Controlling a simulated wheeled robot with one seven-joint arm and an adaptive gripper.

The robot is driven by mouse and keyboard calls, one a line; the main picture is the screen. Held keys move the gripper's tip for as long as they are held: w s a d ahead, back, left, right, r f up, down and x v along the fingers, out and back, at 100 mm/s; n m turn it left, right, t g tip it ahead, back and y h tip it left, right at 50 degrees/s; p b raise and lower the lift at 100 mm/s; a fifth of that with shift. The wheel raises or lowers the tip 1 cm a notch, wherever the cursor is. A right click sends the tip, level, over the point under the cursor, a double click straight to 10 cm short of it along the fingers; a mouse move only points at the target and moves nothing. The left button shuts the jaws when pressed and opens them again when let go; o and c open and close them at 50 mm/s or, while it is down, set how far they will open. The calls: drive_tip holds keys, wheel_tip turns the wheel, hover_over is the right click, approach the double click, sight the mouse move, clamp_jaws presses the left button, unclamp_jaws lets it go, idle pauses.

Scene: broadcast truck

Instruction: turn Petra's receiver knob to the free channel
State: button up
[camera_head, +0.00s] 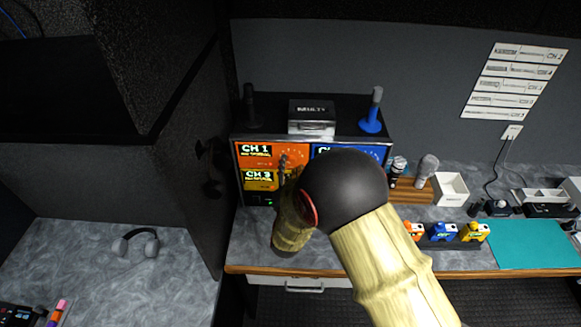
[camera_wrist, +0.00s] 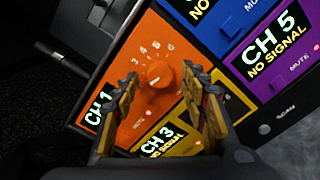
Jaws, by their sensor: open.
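The receiver rack (camera_head: 236,172) stands against the back wall, with coloured channel panels. In the wrist view the orange CH 1 panel (camera_wrist: 150,35) carries a round orange knob (camera_wrist: 158,73) with a numbered dial around it. My gripper (camera_wrist: 161,84) is open, with one fingertip to each side of the knob. I cannot tell whether the fingertips touch it, nor which number it points to. The yellow CH 3 panel (camera_wrist: 165,140) lies below. In the head view my arm hides part of the rack's front. No panel name readably says Petra.
The purple CH 5 panel (camera_wrist: 285,50) reads NO SIGNAL, with MUTE labels nearby. A silver case (camera_head: 311,117) and a blue-based microphone (camera_head: 372,112) stand on the rack. Microphones (camera_head: 426,168), coloured packs (camera_head: 442,232) and a teal mat (camera_head: 535,243) are right.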

drive_tip(key=s, duration=1.1)
drive_tip(key=shift+s+a, duration=0.2)
drive_tip(key=shift+s, duration=0.1)
